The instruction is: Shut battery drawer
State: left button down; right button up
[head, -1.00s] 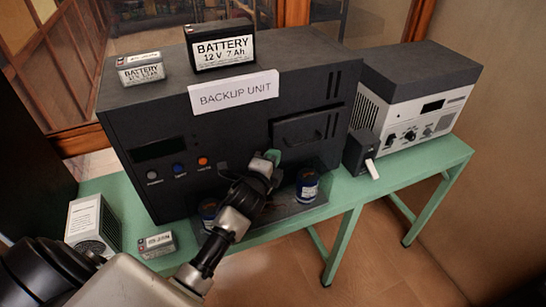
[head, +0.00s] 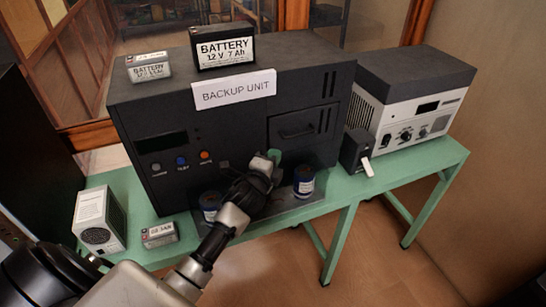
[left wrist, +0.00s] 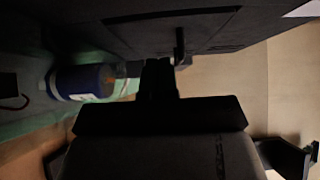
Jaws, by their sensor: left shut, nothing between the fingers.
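The black backup unit (head: 230,125) stands on the green bench. Its battery drawer (head: 303,128), with a dark handle, is at the right of the front face. The drawer front looks close to flush, but I cannot tell whether a small gap is left. My left gripper (head: 268,160) is in front of the unit, below and left of the drawer. In the left wrist view its fingers (left wrist: 158,75) are together and empty, close under a dark face. Whether they touch it is unclear. My right gripper is not in view.
A large battery (head: 223,47) and a smaller one (head: 149,68) sit on the unit. Blue cans (head: 304,181) stand below its front. A small black box (head: 355,150) and a white-and-grey device (head: 412,105) are at the right. A vented box (head: 99,222) and small battery (head: 160,234) are at the left.

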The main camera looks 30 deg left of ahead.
pick_arm(q)
jog(key=s, duration=0.1)
jog(key=s+d, duration=0.1)
jog(key=shift+s+r, duration=0.1)
jog(key=shift+s, duration=0.25)
jog(key=shift+s+a+f+b, duration=0.2)
jog(key=shift+s+f+b, duration=0.15)
jog(key=shift+s, duration=0.3)
jog(key=shift+s+a+f+b, duration=0.2)
jog(key=shift+s+b, duration=0.1)
jog(key=shift+s, duration=0.3)
jog(key=s, duration=0.3)
jog(key=s+d, duration=0.1)
jog(key=shift+s+r+b, duration=0.25)
jog(key=shift+s+b, duration=0.1)
jog(key=shift+b, duration=0.05)
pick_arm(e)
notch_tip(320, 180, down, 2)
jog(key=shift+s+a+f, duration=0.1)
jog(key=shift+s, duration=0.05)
